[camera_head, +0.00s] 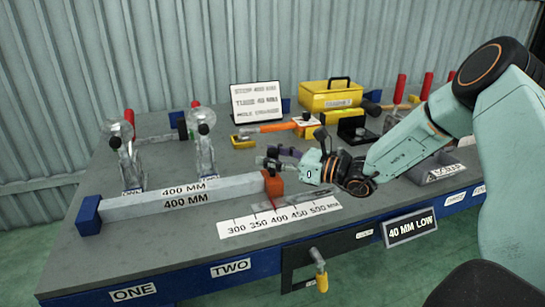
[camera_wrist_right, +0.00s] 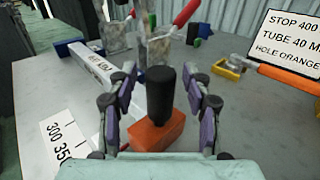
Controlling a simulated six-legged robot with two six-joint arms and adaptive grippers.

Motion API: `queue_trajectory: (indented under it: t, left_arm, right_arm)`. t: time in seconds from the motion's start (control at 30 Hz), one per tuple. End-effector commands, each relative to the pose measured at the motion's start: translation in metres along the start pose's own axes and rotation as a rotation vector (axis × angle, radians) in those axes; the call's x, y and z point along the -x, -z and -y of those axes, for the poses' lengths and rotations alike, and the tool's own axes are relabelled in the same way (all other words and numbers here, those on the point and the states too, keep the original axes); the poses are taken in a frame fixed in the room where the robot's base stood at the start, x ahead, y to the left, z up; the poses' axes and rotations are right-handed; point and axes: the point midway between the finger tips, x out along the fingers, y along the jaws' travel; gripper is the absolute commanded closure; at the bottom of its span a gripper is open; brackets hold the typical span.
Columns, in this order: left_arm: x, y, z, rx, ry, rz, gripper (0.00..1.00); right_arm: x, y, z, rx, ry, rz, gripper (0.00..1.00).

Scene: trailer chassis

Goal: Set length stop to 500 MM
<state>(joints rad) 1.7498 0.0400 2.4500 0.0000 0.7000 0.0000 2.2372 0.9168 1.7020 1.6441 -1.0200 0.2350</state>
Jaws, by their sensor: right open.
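The length stop is an orange block (camera_head: 274,185) at the right end of a grey tube (camera_head: 170,198) marked 400 MM. A white scale (camera_head: 280,218) printed 300 to 500 MM lies in front of it; the stop stands behind about its 350 to 400 part. In the right wrist view the orange block (camera_wrist_right: 152,136) carries an upright black knob (camera_wrist_right: 161,90). My right gripper (camera_head: 275,158) is open just above the stop. In the wrist view its fingers (camera_wrist_right: 160,95) stand either side of the knob, with visible gaps. My left gripper is out of view.
A blue end block (camera_head: 88,214) sits at the tube's left end. Two clamps (camera_head: 127,155) stand behind the tube. A sign (camera_head: 257,103) reads STOP 400 MM. An orange-handled tool (camera_head: 275,127), yellow toolbox (camera_head: 331,95) and red-handled tools stand at the back. The front left bench top is clear.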

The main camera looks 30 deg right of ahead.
Motion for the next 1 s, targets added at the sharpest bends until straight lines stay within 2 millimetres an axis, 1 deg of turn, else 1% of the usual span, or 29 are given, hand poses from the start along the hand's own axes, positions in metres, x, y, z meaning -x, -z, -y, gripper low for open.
queue_trajectory:
  t: [0.1,0.67,0.7,1.0]
  left_arm:
    - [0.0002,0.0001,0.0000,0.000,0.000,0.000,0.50]
    - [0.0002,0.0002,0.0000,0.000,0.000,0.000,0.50]
    - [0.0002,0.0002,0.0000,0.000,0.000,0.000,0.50]
    - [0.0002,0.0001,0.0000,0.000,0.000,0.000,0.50]
  right_arm:
    - [0.0004,0.0000,0.0001,0.000,0.000,0.000,0.51]
    - [0.0006,-0.0002,0.0002,0.000,0.000,0.000,0.98]
    - [0.0006,-0.0002,0.0002,0.000,0.000,0.001,1.00]
    - [0.0007,-0.0004,0.0007,0.000,0.002,0.001,1.00]
